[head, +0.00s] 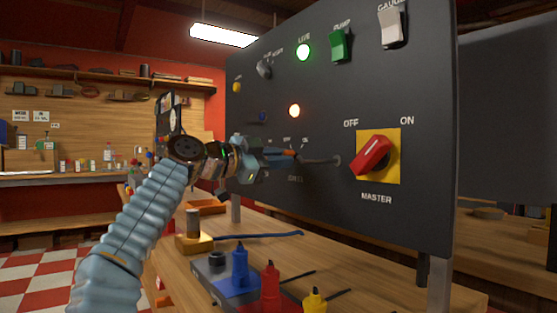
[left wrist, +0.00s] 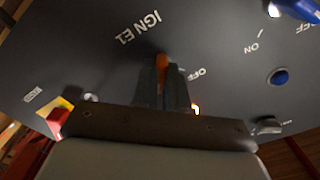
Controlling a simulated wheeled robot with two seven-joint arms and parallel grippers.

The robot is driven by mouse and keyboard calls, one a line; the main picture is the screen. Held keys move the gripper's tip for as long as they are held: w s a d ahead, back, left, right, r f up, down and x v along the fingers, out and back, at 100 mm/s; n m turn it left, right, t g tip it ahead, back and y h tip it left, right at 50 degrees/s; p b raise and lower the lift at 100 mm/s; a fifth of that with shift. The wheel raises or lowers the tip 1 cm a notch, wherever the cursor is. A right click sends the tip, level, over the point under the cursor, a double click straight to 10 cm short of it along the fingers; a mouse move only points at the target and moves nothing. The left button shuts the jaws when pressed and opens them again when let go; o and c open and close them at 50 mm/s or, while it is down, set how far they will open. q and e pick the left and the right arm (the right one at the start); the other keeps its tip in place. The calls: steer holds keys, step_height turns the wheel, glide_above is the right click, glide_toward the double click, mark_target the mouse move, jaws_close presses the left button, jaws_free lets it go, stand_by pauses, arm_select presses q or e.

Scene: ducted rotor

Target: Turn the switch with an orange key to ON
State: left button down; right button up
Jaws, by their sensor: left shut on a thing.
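The orange key (head: 289,153) sits at a switch on the dark upright panel (head: 330,205). My left gripper (head: 280,157) reaches the panel from the left and is shut on the key. In the left wrist view the orange key (left wrist: 162,62) shows between the two grey fingers (left wrist: 162,85), against the panel. The label IGN E1 is beside it, with OFF and ON lettering on the other side. The fingers hide most of the switch, so I cannot tell which mark the key points to. My right gripper is not in view.
The red MASTER knob (head: 371,157) on its yellow plate is right of the key. A green LIVE lamp (head: 303,51) and an amber lamp (head: 294,110) glow. A green PUMP switch (head: 340,46) is above. Blue, red and yellow tools stand on the wooden bench (head: 350,275) below.

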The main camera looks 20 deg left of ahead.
arm_select(q)
steer(key=c, duration=1.2)
jaws_free()
steer(key=shift+o, duration=0.2)
steer(key=b+v, duration=0.4)
steer(key=v, duration=0.9)
steer(key=shift+s+a, duration=0.2)
steer(key=shift+s, duration=0.05)
